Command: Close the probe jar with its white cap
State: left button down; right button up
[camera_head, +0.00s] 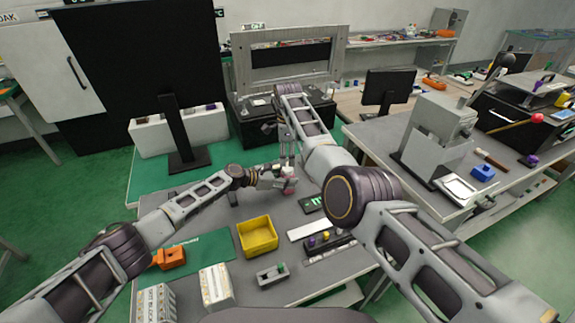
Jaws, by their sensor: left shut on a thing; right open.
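My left gripper (280,181) reaches in from the left and is shut on a small pinkish jar (288,188), which looks like the probe jar, above the grey tabletop. The fingers hide part of it. My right gripper (287,158) hangs from above with its fingers pointing down, open, just over the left gripper and the jar. The white cap cannot be made out clearly; a small pale spot by the jar's top is too small to identify.
A yellow bin (257,236), an orange block (171,258) on a green mat (207,248), two white boxes (216,288) and a small grey fixture (271,274) stand in front. A white strip (308,230) lies to the right. A black monitor (185,135) stands behind.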

aim_at(287, 168)
notch_tip(287, 168, down, 3)
jog(key=shift+f, duration=0.15)
jog(key=shift+d+f, duration=0.2)
jog(key=shift+w+d+f, duration=0.1)
jog(key=shift+f, duration=0.45)
jog(key=shift+a+f, duration=0.3)
jog(key=shift+f, duration=0.15)
jog(key=shift+c, duration=0.3)
jog(key=c, duration=1)
